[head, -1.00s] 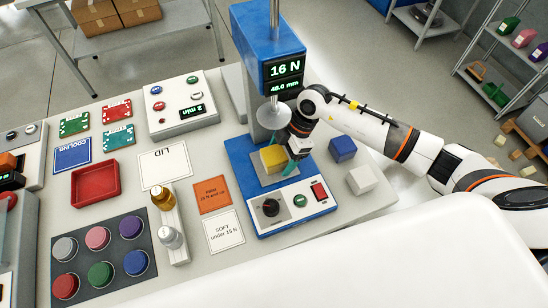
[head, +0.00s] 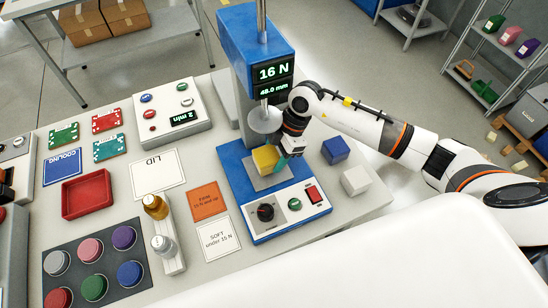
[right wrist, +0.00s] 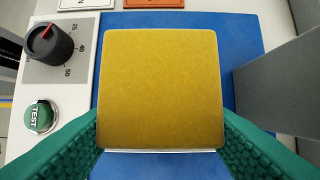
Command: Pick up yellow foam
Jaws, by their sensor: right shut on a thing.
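The yellow foam (head: 264,158) is a block on the small plate (head: 272,180) of the blue press (head: 232,165), below the round metal press disc (head: 265,119). In the right wrist view the yellow foam (right wrist: 161,88) fills the middle, between two green textured fingers. My right gripper (head: 284,160) comes in from the right and is shut on the foam; the fingers (right wrist: 160,140) touch its sides. In the head view the fingers hide part of the foam's right side. I cannot tell whether the foam is off the plate. My left gripper is not in view.
A blue cube (head: 335,150) and a white cube (head: 355,181) stand right of the press. The press display (head: 273,80) reads 16 N and 48.0 mm. An orange card (head: 205,200) and a white SOFT card (head: 217,238) lie to the left. A red tray (head: 87,195) is further left.

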